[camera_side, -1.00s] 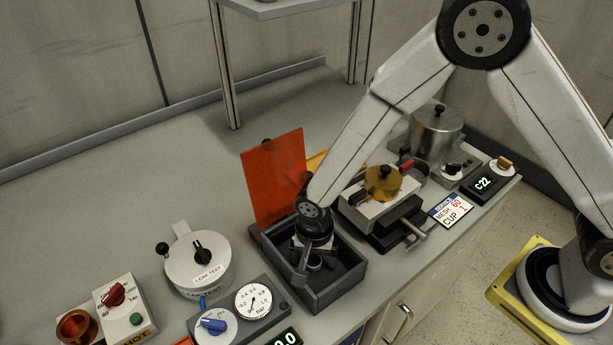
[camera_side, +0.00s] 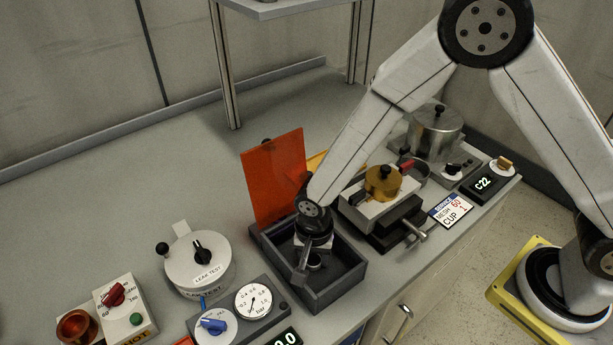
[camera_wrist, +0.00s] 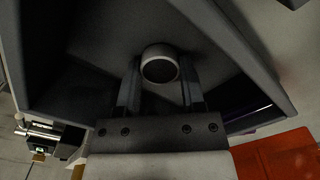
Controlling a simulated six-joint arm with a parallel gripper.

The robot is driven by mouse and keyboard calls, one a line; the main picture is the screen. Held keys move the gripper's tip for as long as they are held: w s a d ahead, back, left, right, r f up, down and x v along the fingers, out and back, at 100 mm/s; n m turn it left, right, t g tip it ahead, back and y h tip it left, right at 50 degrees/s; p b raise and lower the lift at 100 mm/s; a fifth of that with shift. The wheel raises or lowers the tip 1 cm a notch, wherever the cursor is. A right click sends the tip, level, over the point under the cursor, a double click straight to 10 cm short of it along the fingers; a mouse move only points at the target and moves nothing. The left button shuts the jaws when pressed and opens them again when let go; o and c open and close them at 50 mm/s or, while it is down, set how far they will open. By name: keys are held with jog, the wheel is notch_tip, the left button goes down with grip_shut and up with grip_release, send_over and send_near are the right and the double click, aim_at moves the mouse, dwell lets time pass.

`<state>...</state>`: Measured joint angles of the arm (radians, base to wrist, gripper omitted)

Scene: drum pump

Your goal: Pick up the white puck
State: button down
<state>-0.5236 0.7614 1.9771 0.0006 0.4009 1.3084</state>
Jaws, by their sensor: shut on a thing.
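The white puck (camera_wrist: 160,68) is a short round piece with a pale side and a dark round face. In the wrist view it sits between the two finger ends of my gripper (camera_wrist: 160,82), which is shut on it. In the side view the puck (camera_side: 314,261) shows as a small pale ring low inside the dark open box (camera_side: 335,296). My gripper (camera_side: 312,258) reaches down into that box from above. Its fingers partly hide the puck, and I cannot tell whether the puck touches the box floor.
The box walls (camera_side: 354,278) surround my gripper closely. An orange raised panel (camera_side: 274,180) stands at the box's back. A vise-like fixture (camera_side: 382,205) is on the right. A leak-test pot (camera_side: 197,264) and a gauge unit (camera_side: 254,301) stand left and in front.

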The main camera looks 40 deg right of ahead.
jog(key=shift+r, duration=0.9)
jog(key=s+d+r, duration=0.2)
jog(key=s+r, duration=0.3)
jog(key=s, duration=0.1)
jog(key=s+d+r, duration=0.3)
jog(key=s+r, duration=0.3)
jog(key=s, duration=0.1)
jog(key=shift+d, duration=0.3)
jog(key=shift+w+r, duration=0.1)
